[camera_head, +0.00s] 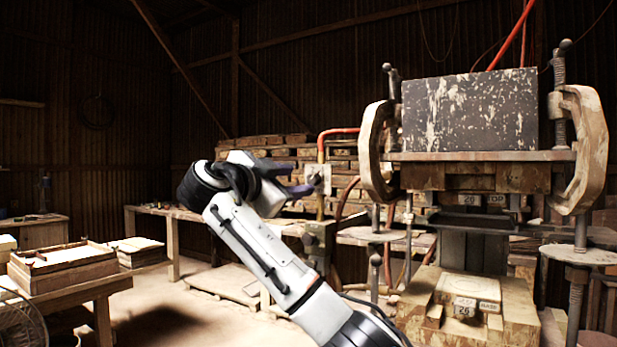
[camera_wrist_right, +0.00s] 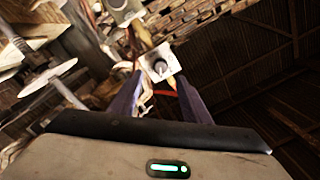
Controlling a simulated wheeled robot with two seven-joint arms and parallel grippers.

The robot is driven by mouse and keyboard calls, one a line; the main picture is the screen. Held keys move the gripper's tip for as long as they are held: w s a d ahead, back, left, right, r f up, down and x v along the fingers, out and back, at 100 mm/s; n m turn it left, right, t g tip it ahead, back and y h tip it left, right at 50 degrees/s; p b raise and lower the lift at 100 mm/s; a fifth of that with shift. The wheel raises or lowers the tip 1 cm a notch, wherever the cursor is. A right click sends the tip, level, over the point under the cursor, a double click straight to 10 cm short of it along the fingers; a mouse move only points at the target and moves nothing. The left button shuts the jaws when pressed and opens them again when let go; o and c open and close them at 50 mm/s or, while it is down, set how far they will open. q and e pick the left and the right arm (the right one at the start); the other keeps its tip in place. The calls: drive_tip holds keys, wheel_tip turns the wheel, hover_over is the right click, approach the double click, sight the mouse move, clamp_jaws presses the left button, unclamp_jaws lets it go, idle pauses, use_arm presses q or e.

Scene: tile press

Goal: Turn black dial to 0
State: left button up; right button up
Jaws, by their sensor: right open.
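The black dial (camera_wrist_right: 160,67) is a small dark round knob on a pale square plate (camera_wrist_right: 153,55). In the head view the pale plate (camera_head: 321,178) stands edge-on at the top of a post left of the press; the knob's setting is too small to read. My right gripper (camera_head: 301,180) is just left of the plate, its dark purple fingers pointing at it. In the right wrist view the open fingers (camera_wrist_right: 159,82) are either side of the dial, with nothing clearly held. Contact with the dial cannot be told. My left gripper is out of view.
The press (camera_head: 470,158) with its dark block and curved clamps stands at the right. A red hose (camera_head: 338,131) rises beside the plate. A second pale box (camera_wrist_right: 122,8) shows near the wrist view's top. A wooden table (camera_head: 70,282) with trays is at the left.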

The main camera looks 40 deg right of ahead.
sight(312, 179)
drive_tip(key=p+x, duration=0.2)
drive_tip(key=x, duration=0.5)
drive_tip(key=shift+a, duration=0.1)
drive_tip(key=c, duration=1)
